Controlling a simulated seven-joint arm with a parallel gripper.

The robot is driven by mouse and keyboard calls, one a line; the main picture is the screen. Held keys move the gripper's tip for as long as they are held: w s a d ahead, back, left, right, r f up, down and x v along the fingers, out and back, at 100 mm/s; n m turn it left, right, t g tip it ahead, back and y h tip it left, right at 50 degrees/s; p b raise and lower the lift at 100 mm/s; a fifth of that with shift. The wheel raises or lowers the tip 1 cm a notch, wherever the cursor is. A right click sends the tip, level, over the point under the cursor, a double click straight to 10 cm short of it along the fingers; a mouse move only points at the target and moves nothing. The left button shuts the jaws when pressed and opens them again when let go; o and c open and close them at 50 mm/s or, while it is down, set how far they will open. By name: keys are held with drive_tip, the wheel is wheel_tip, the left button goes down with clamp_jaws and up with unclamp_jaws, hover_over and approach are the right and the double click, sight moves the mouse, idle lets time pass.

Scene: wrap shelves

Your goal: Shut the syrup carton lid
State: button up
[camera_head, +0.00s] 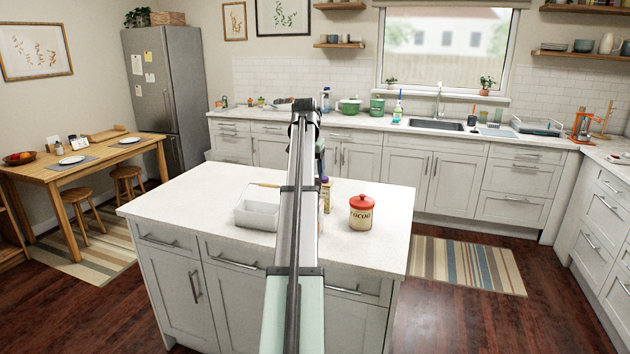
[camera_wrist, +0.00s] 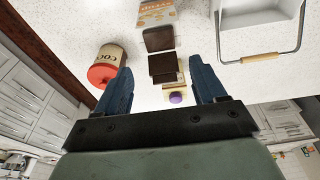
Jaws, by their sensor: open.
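The syrup carton (camera_wrist: 156,12) shows at the top of the wrist view, with pale orange printing and upside-down lettering. Two dark brown square panels (camera_wrist: 158,39) adjoin it; they look like its open top and raised lid, but I cannot tell for sure which is which. My gripper (camera_wrist: 160,64) is open and empty, its blue fingers to either side of the lower brown panel, with no clear contact. In the head view my arm hides most of this spot.
A purple-capped container (camera_wrist: 176,97) stands close by, between the fingers in the wrist view. A red-lidded cocoa canister (camera_head: 362,213) stands right of my arm on the white island (camera_head: 390,250). A grey-white caddy with a wooden handle (camera_head: 256,215) stands left. The island's left end is clear.

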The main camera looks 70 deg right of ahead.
drive_tip(key=shift+r, duration=1.75)
